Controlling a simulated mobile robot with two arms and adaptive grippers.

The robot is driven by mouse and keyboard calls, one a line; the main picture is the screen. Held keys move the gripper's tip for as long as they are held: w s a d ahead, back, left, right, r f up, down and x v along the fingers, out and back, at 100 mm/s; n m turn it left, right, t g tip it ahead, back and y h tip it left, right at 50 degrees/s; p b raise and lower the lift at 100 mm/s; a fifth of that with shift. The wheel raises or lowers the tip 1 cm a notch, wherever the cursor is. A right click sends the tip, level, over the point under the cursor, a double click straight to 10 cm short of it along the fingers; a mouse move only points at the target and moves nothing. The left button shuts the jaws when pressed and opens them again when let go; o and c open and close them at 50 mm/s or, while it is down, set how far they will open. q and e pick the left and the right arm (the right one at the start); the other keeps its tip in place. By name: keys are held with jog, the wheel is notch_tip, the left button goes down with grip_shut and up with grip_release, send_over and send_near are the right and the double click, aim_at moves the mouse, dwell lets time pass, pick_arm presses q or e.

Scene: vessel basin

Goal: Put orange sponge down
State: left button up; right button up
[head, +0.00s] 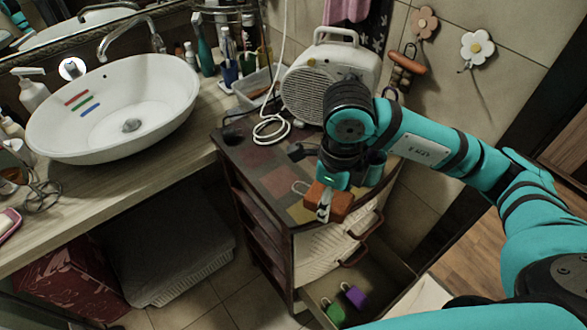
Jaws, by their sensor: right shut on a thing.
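The orange sponge (341,207) is a small orange-brown block. My right gripper (325,206) is shut on it, with a pale fingertip across its front. It is held over the front edge of the small dark cabinet (270,184) with a patchwork top. I cannot tell whether the sponge touches the top. A thin pale loop shows just left of the sponge. Part of the sponge is hidden by the gripper. My left gripper is not in view.
An open drawer (376,262) below holds a purple block (354,295) and a green block (333,313). A white heater (312,88) and cable (271,128) occupy the cabinet's back. A white basin (150,96) stands on the wooden counter at left.

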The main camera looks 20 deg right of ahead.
jog(key=p, duration=0.4)
send_over(294, 176)
jog(key=shift+f, duration=0.5)
jog(key=shift+w+f, duration=0.1)
notch_tip(294, 176, down, 3)
jog(key=shift+r+p, duration=0.1)
jog(key=shift+p, duration=0.95)
jog(key=shift+f, duration=0.3)
jog(key=shift+f, duration=0.15)
jog(key=shift+f+b, duration=0.15)
jog(key=shift+b, duration=0.2)
jog(key=o, duration=0.9)
jog(key=shift+o, duration=0.2)
